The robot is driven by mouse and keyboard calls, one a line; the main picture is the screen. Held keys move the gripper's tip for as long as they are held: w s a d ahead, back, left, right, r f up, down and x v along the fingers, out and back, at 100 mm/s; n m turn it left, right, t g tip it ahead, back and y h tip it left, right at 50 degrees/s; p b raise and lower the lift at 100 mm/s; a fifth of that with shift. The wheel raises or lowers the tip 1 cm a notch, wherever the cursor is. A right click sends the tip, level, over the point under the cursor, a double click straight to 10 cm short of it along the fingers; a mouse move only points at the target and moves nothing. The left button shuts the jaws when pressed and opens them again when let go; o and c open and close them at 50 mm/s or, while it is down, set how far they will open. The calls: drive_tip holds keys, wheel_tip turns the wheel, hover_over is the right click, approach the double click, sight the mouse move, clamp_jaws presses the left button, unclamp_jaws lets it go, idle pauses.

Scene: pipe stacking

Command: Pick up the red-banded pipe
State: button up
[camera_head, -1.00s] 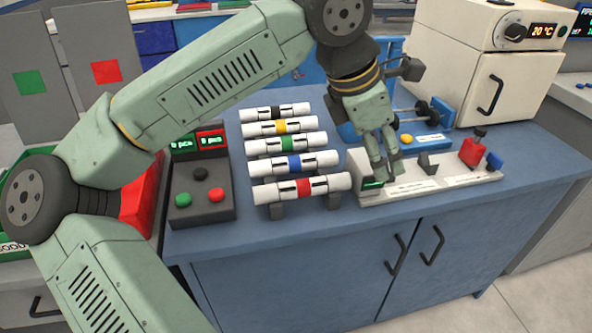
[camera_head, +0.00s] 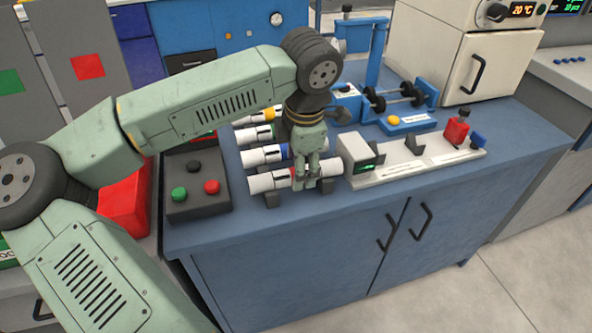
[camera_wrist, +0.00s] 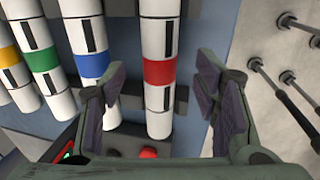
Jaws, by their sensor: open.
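The red-banded pipe (camera_head: 262,184) is a white cylinder lying level on dark supports at the front of the pipe row. In the wrist view its red band (camera_wrist: 158,73) shows clearly. My gripper (camera_head: 311,184) is above this pipe, near its band, which it partly hides in the head view. In the wrist view my gripper (camera_wrist: 166,100) is open, with one finger on each side of the red-banded pipe. The left finger lies near the gap beside the blue-banded pipe (camera_wrist: 92,66). I cannot tell whether either finger touches a pipe.
A control box (camera_head: 196,190) with buttons stands left of the pipes. A white fixture (camera_head: 420,162) with a green display sits close on the right. The green-banded pipe (camera_wrist: 44,60) and others lie behind. The bench front edge is close to the red-banded pipe.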

drive_tip(key=shift+w+a+f, duration=0.1)
drive_tip(key=shift+w+f, duration=0.05)
drive_tip(key=shift+f, duration=0.5)
drive_tip(key=shift+w+f, duration=0.1)
drive_tip(key=shift+f, duration=0.5)
drive_tip(key=shift+c, duration=0.5)
drive_tip(key=c, duration=1.2)
